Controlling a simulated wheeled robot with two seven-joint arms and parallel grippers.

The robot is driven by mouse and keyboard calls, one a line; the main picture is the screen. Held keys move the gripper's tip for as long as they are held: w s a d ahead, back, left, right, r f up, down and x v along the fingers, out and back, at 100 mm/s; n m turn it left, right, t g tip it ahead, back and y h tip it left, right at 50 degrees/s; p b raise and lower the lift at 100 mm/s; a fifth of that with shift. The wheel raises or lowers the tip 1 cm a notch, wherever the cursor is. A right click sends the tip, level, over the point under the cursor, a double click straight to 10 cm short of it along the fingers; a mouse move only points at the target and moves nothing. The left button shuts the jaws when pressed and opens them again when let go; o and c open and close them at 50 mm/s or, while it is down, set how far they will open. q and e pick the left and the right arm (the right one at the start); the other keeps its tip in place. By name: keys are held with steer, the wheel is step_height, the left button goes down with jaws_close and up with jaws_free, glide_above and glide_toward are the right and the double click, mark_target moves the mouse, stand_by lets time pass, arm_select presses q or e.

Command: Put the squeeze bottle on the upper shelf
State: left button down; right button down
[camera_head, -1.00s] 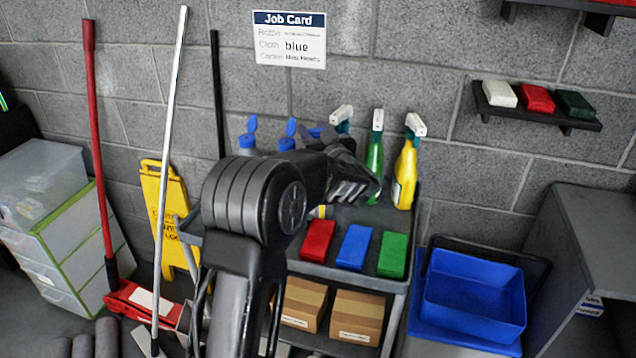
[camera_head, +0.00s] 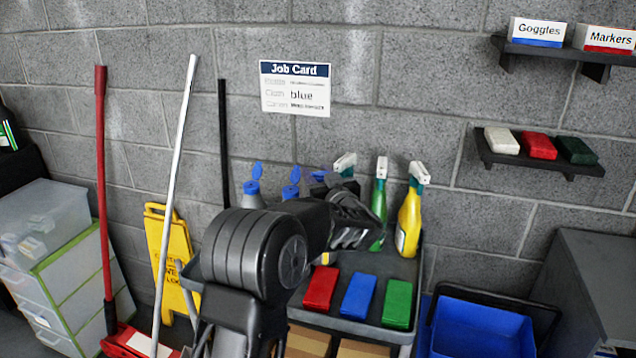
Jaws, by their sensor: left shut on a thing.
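My left gripper (camera_head: 352,225) is in front of the trolley's back row, shut on what seems to be a squeeze bottle. The arm and fingers hide most of it, and only a dark bluish piece shows above the wrist. Two grey bottles with blue flip caps, one at the left (camera_head: 252,190) and one beside it (camera_head: 291,186), stand behind my arm. The upper shelf (camera_head: 552,57) is on the wall at the top right, with a Goggles box (camera_head: 537,32) and a Markers box (camera_head: 604,39) on it. My right gripper is not in view.
A lower wall shelf (camera_head: 540,168) holds white, red and green blocks. Green (camera_head: 379,205) and yellow (camera_head: 409,215) spray bottles stand on the trolley behind red, blue and green pads (camera_head: 358,296). A blue bucket (camera_head: 480,325) is to the right. A job card (camera_head: 295,88) hangs on the wall.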

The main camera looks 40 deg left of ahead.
arm_select(q)
steer(key=shift+r, duration=3.05)
steer(key=w+d+b, duration=0.1)
steer(key=w+d, duration=0.2)
steer(key=d, duration=1.4)
steer(key=shift+d+b, duration=0.35)
steer(key=shift+d, duration=0.05)
steer(key=shift+w, duration=0.1)
